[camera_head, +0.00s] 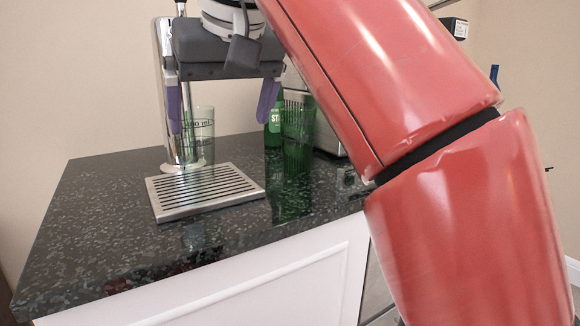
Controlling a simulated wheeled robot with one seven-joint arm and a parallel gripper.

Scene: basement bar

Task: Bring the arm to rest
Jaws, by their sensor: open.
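My gripper (220,116) is open, with its two purple fingers pointing down and well apart. It is held above the dark speckled counter (110,215), near the metal tap column (187,140). Nothing shows gripped between the fingers. My red arm runs across the right half of the view and hides part of what is behind it.
A metal drip tray (206,190) lies on the counter below the gripper. The counter's left is clear.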

